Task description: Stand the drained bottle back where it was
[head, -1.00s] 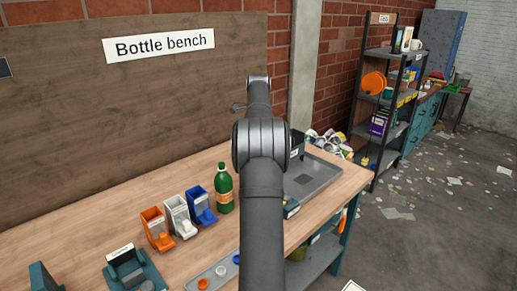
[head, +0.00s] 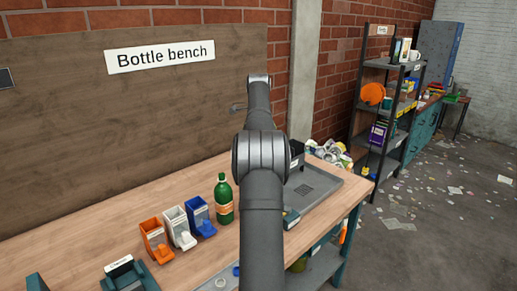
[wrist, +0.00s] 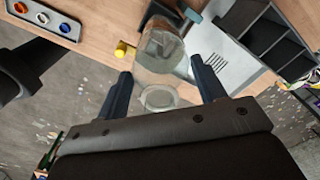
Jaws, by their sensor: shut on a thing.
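My gripper (wrist: 161,68) has its two dark fingers on either side of a clear, see-through bottle (wrist: 160,50) in the wrist view. It is shut on this bottle, which looks empty. The bottle is above the bench edge, near the grey drain tray (wrist: 232,50); I cannot tell whether it touches anything beneath. In the head view my arm hides the gripper and the held bottle. The same grey tray (head: 318,188) shows at the right end of the bench. A green bottle with an orange label (head: 224,205) stands upright on the bench.
Orange (head: 156,240), white (head: 179,228) and blue bins (head: 201,217) stand in a row left of the green bottle. A dark divided crate (wrist: 262,38) is beside the tray in the wrist view. A tray with coloured caps (wrist: 42,17) lies at its upper left.

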